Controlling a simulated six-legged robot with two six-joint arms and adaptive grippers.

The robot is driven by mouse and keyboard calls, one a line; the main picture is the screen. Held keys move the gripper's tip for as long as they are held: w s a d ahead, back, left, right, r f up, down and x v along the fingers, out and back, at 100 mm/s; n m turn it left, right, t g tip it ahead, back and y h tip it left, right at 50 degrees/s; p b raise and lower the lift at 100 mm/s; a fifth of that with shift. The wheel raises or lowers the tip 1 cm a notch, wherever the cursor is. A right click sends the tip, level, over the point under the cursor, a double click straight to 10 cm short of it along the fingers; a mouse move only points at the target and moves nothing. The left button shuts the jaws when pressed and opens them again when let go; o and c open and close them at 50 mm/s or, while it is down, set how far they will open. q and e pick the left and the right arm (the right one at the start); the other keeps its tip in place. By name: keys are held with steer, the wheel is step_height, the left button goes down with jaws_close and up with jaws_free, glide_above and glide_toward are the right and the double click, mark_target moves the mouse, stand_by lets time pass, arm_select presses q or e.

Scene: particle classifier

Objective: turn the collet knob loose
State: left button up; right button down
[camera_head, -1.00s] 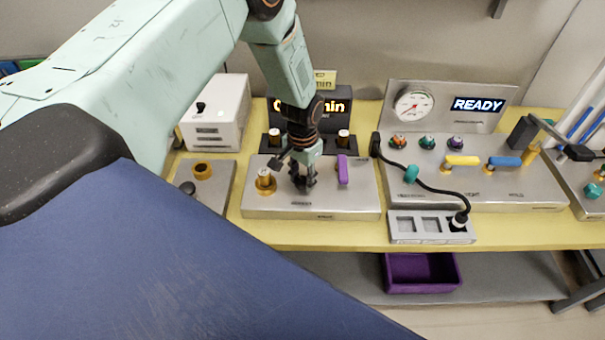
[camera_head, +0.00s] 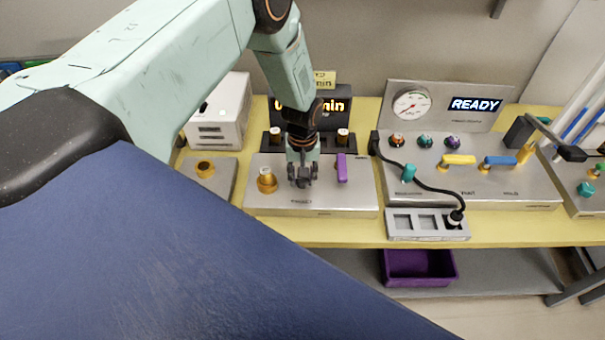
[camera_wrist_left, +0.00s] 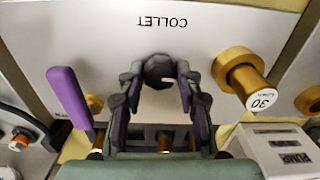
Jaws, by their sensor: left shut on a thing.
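The collet knob (camera_wrist_left: 159,71) is a dark round knob with a pale mark, in front of the upside-down COLLET label in the left wrist view. My left gripper (camera_wrist_left: 160,82) has its two fingers around the knob, one on each side, shut on it. In the head view my left gripper (camera_head: 302,180) points down at the middle of the metal collet panel (camera_head: 330,200) and hides most of the knob. My right gripper does not show.
A brass fitting (camera_head: 267,181) stands left of the gripper and a purple lever (camera_head: 342,167) right of it. A lit display (camera_head: 325,106) is behind. A panel with a gauge (camera_head: 411,104) and READY screen, a black cable (camera_head: 432,186) and a grey tray (camera_head: 395,237) are to the right.

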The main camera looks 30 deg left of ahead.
arm_select(q)
steer(key=shift+n, duration=0.3)
steer(key=o, duration=1.1)
steer(key=shift+o, duration=0.2)
step_height(320, 180, up, 12)
stand_by(0.5)
